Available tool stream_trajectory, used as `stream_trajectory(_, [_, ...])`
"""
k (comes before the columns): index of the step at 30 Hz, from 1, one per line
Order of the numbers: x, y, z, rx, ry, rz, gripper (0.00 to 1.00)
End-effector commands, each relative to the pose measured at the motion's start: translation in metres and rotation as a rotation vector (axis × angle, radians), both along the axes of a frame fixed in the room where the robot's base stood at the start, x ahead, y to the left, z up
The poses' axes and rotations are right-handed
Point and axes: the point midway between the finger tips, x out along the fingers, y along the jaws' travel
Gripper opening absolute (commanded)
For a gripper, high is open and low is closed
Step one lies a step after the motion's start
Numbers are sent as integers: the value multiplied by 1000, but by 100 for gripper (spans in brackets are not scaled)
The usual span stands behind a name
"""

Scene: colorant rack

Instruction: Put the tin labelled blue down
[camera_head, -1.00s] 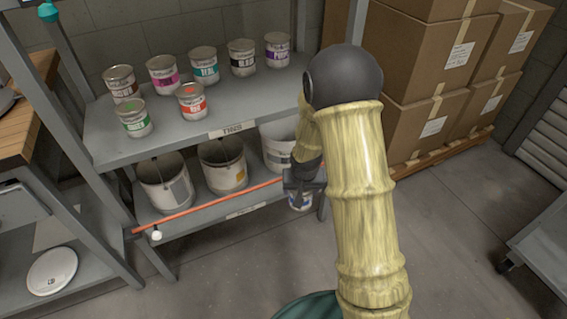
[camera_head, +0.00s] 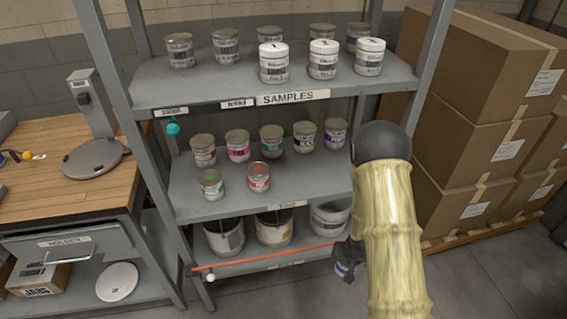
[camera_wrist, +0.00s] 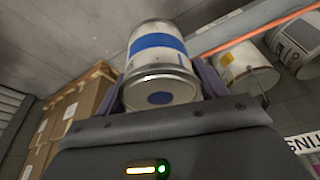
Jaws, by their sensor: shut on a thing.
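The tin labelled blue (camera_wrist: 158,58) is white with a blue band and a blue dot on its end. It sits between the fingers of my gripper (camera_wrist: 160,90) in the wrist view. In the head view my gripper (camera_head: 347,258) is low, at the right end of the rack's bottom shelf. There the tin (camera_head: 343,269) is mostly hidden behind my gripper and arm. The tin appears to be held in the air beside the shelf's front edge; whether it touches anything cannot be told.
The middle shelf (camera_head: 262,205) holds several colour-labelled tins, with some bare room along its front. Large pails (camera_head: 274,233) stand on the bottom shelf behind an orange rod (camera_head: 275,257). The top shelf (camera_head: 200,92) holds sample jars. Cardboard boxes (camera_head: 470,150) stand to the right.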

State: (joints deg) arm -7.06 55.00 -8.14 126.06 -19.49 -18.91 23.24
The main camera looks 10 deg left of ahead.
Motion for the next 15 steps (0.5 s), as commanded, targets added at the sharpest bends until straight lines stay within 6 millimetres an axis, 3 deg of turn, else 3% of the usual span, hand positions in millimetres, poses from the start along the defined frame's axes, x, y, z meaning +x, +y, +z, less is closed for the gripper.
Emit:
stream_trajectory(1, [-2, 0, 19, -2, 2, 0, 39])
stream_trajectory(15, [-15, -3, 78, -10, -2, 5, 39])
